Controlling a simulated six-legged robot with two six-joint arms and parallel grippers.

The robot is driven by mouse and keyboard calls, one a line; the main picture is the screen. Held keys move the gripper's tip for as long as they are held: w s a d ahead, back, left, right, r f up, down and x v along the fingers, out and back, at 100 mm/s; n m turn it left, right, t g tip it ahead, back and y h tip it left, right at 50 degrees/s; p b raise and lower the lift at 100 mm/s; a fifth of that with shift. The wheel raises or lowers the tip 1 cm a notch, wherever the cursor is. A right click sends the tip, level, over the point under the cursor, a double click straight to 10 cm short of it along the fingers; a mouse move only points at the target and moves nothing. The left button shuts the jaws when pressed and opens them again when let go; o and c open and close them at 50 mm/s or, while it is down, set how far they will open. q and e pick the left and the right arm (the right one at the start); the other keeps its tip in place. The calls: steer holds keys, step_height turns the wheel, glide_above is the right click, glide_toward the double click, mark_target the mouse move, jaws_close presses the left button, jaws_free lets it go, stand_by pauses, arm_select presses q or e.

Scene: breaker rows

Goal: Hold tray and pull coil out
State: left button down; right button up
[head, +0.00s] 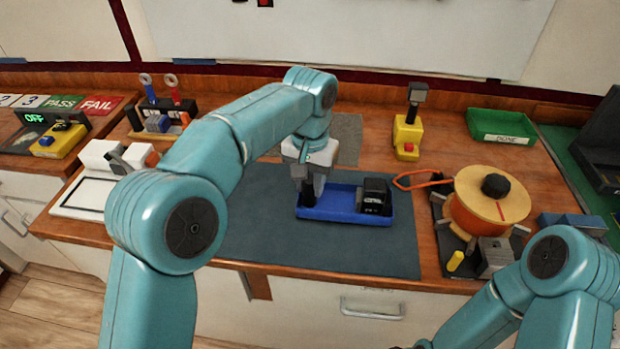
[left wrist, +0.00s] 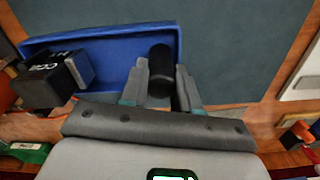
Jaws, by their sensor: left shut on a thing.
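The blue tray (head: 345,218) lies on the dark mat, and it also shows in the left wrist view (left wrist: 105,38). The coil (head: 375,194), a black block with pale lettering, sits in the tray's right end; in the left wrist view the coil (left wrist: 50,78) is at the left. A black upright grip (left wrist: 160,58) stands at the tray's other end. My left gripper (head: 307,188) is shut on this grip from above, a finger on each side. Its fingers (left wrist: 163,75) show close up in the wrist view. My right arm enters at the lower right; its gripper is not in view.
The dark mat (head: 270,235) is clear left of the tray. An orange spool (head: 485,215) with an orange wire loop stands to the right. A yellow base with a black-topped post (head: 408,135) and a green DONE tray (head: 500,127) are behind.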

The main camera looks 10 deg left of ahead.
mark_target(310, 200)
arm_select(q)
steer(key=shift+f+b, duration=1.65)
steer(key=shift+f, duration=1.05)
steer(key=shift+f, duration=0.2)
stand_by(0.4)
